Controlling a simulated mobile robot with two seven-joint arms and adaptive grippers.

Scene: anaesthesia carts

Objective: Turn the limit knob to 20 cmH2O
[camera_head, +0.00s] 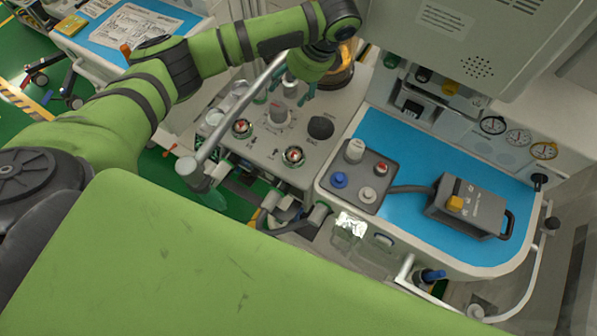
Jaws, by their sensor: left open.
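The grey control panel (251,151) carries a pale knob (277,116) with markings around it, which looks like the limit knob. Its setting is too small to read. My left arm reaches in from the left and bends down over the panel's far part. My left gripper (291,92) is open, its teal fingers apart just above and beyond the pale knob in the picture. I cannot tell whether they touch anything. My right gripper is out of view.
A blue worktop (408,158) with a grey box (468,207) lies right. A large monitor housing (470,45) overhangs the back.

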